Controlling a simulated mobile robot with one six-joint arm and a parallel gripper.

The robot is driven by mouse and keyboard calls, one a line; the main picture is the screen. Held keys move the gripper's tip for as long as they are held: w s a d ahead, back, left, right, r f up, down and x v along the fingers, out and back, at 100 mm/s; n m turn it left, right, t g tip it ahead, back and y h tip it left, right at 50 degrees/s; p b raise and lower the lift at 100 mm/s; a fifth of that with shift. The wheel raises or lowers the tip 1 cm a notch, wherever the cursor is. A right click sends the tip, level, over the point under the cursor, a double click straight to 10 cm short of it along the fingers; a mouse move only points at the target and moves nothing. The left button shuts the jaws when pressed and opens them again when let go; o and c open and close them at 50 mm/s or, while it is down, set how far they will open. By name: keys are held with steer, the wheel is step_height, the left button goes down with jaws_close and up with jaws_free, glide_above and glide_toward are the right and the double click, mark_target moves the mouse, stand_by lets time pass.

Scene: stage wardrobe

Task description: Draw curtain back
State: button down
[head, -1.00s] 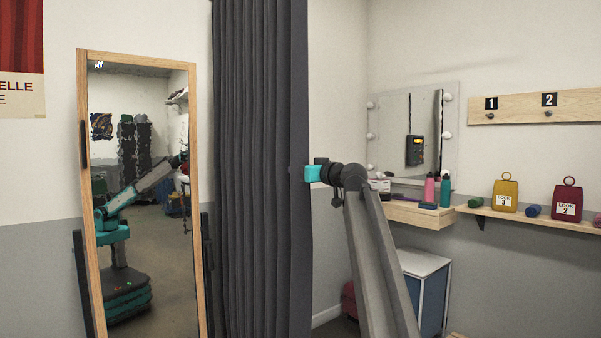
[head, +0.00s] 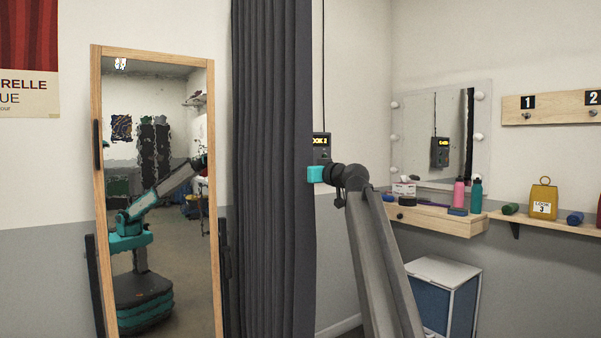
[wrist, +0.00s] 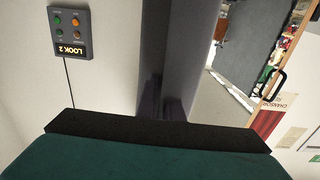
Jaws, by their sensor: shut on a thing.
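The dark grey pleated curtain (head: 272,170) hangs from above the head view, between the standing mirror and the dressing corner. My gripper (head: 315,174) is at the curtain's right edge, about halfway up the head view. It is shut on that edge; the fingertips are hard to make out there. In the wrist view the curtain (wrist: 178,45) runs down the middle to my gripper (wrist: 160,108), whose dark fingers pinch it. The curtain's upper end and rail are out of view.
A wood-framed mirror (head: 96,180) stands left of the curtain. A control box (head: 321,147) reading LOOK 2 hangs just behind my gripper; it also shows in the wrist view (wrist: 70,34). A wooden shelf (head: 440,222) and a blue-white cabinet (head: 440,290) stand right.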

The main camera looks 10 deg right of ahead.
steer(key=c, duration=1.9)
jaws_free()
steer(key=shift+p+v, duration=0.5)
steer(key=shift+v, duration=6.35)
steer(key=shift+f, duration=0.15)
